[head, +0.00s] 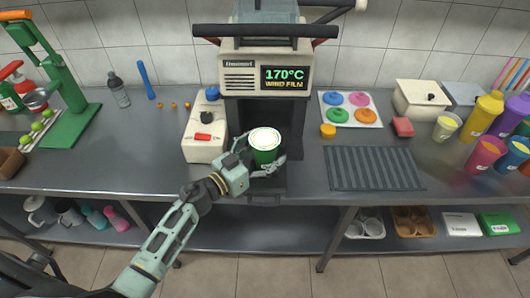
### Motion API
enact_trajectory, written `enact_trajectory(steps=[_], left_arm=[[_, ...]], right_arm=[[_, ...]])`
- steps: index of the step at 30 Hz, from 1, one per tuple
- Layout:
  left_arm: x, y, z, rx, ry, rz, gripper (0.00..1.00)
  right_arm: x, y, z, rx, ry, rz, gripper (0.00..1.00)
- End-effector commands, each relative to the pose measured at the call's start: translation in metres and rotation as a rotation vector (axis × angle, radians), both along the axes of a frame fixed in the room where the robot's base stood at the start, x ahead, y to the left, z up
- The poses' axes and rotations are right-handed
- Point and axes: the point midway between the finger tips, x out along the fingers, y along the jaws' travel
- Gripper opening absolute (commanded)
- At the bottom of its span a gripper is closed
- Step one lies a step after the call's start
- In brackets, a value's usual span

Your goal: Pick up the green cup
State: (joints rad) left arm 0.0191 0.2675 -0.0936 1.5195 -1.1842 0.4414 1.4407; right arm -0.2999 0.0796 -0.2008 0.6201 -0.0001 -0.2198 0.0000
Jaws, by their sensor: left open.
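The green cup (265,149) has a pale top and stands upright under the sealing machine (266,75), in the front of its opening. My left gripper (264,166) comes in from the lower left and is open. Its fingers lie around the lower part of the cup, one at the left and one at the right. I cannot tell whether either finger touches the cup. The cup's base is partly hidden by the fingers. My right gripper is not in view.
A control box (204,135) stands left of the machine. A dark ribbed mat (373,168) lies to the right, with a tray of coloured lids (350,109) behind it. Colourful cups and bottles crowd the far right. A green press (62,85) stands at the left; the counter between is mostly clear.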

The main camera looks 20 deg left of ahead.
Motion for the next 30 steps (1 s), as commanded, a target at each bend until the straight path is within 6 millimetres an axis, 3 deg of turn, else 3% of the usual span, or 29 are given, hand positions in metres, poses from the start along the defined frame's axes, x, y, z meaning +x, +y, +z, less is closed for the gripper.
enact_trajectory(steps=[6, 27, 30], left_arm=[[0.0006, -0.0004, -0.0008, 0.0, 0.001, 0.0, 0.81], [0.0002, -0.0002, -0.0008, 0.0, 0.001, 0.0, 0.19], [0.0007, -0.0004, 0.001, 0.0, -0.002, -0.001, 0.15]], right_arm=[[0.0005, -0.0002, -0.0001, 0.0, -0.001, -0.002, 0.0], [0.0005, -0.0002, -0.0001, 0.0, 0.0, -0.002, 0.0], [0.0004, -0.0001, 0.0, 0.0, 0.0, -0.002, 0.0]])
